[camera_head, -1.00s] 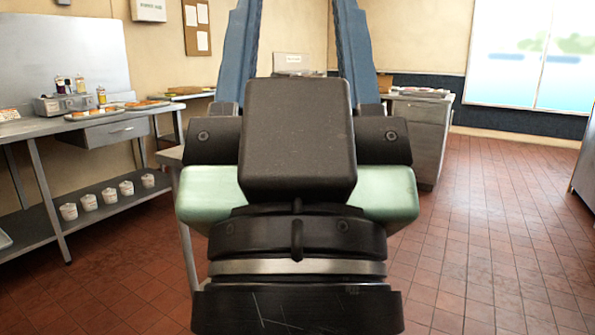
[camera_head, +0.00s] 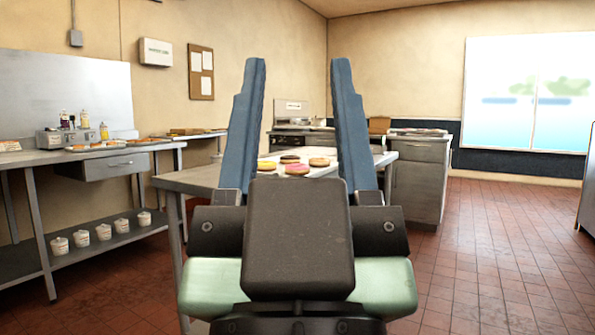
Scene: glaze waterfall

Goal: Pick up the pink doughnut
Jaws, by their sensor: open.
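The pink doughnut (camera_head: 296,170) lies on a grey metal table (camera_head: 201,178) in the middle of the view, seen between my fingers. A yellow doughnut (camera_head: 266,165), a dark doughnut (camera_head: 290,158) and a tan doughnut (camera_head: 319,162) lie close around it. My gripper (camera_head: 299,66) is open and empty, with its two blue fingers upright and wide apart. It is nearer to me than the table. My gripper's body hides the front part of the table.
A long steel bench (camera_head: 75,154) with trays and bottles runs along the left wall, with white tubs (camera_head: 103,232) on its lower shelf. A grey cabinet (camera_head: 420,180) stands behind the table at right. The tiled floor (camera_head: 490,260) at right is clear.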

